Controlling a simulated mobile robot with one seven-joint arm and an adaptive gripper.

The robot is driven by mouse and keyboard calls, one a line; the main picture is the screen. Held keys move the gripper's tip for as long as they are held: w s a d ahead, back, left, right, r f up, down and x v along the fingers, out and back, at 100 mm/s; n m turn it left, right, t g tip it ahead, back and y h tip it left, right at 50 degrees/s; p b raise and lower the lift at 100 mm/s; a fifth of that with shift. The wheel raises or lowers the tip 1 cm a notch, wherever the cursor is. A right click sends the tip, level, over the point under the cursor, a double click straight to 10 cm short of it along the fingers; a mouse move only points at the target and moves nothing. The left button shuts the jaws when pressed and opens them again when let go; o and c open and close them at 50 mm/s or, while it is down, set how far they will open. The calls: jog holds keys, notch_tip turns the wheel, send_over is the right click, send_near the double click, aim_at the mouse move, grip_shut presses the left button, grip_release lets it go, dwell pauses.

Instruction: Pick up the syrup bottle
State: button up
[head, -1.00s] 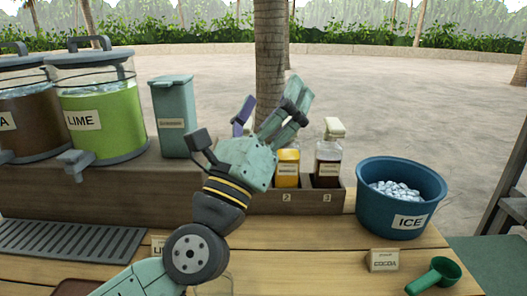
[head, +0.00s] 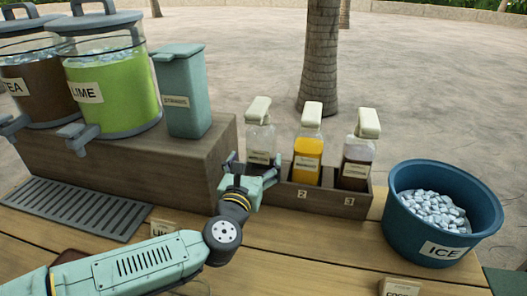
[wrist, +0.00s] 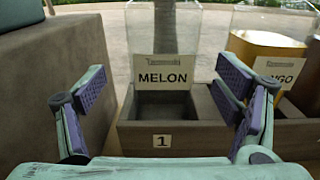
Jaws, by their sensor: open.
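Several small syrup bottles with pale caps stand upright in a dark wooden rack (head: 322,197). The left one is the clear MELON bottle (head: 258,133), which looks colourless; its label also shows in the wrist view (wrist: 165,78) above slot 1. The middle bottle (head: 307,140) is orange, its label partly hidden in the wrist view, ending in "NGO". The right bottle (head: 358,153) is dark. My gripper (head: 252,163) is open and empty, low in front of the MELON bottle. In the wrist view its fingers (wrist: 165,95) frame that bottle, which appears beyond the fingertips.
A wooden riser (head: 150,165) stands close on the gripper's left, bearing a teal bin (head: 183,95) and the LIME (head: 110,95) and TEA (head: 28,90) dispensers. A blue ICE tub (head: 440,215) stands right of the rack. The counter before the rack is mostly clear.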

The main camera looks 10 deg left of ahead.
jog(key=shift+w+d+r+p, duration=0.1)
jog(key=shift+w+p, duration=1.15)
jog(key=shift+w, duration=1.95)
jog(key=shift+c, duration=0.4)
jog(key=c, duration=1.2)
